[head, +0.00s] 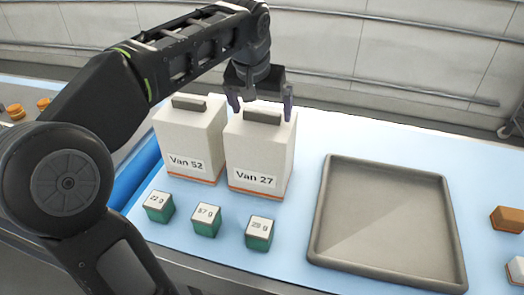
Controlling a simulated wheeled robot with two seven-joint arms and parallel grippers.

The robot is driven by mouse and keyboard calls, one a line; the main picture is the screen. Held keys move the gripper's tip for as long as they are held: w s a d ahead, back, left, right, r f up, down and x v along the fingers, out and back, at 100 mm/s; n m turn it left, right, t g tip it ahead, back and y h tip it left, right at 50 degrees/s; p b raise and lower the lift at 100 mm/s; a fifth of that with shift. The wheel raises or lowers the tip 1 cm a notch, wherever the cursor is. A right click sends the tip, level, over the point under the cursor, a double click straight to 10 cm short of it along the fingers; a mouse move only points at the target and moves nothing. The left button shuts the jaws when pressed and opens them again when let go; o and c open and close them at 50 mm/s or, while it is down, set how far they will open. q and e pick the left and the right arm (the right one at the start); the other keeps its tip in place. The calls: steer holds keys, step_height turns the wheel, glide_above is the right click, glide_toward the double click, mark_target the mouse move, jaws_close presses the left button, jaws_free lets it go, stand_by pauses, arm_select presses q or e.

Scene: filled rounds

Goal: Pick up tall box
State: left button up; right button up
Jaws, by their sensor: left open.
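Two tall white boxes stand upright side by side on the light blue table, each with a grey handle on top and an orange band at the base. The left tall box (190,136) is labelled "Van 52". The right tall box (258,150) is labelled "Van 27". My left gripper (261,108) is open, pointing down at the top of the Van 27 box, with its fingers on either side of the grey handle (262,117). I cannot tell whether the fingers touch the box. My right gripper is not in view.
Several small green boxes with weight labels stand in front, such as the "57 g" one (207,220). An empty grey tray (385,276) lies to the right. Orange (507,219) and white items sit at the right edge. The light blue table (345,137) is clear behind the tray.

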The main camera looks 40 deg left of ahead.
arm_select(q)
steer(key=shift+c, duration=0.2)
steer(key=c, duration=2)
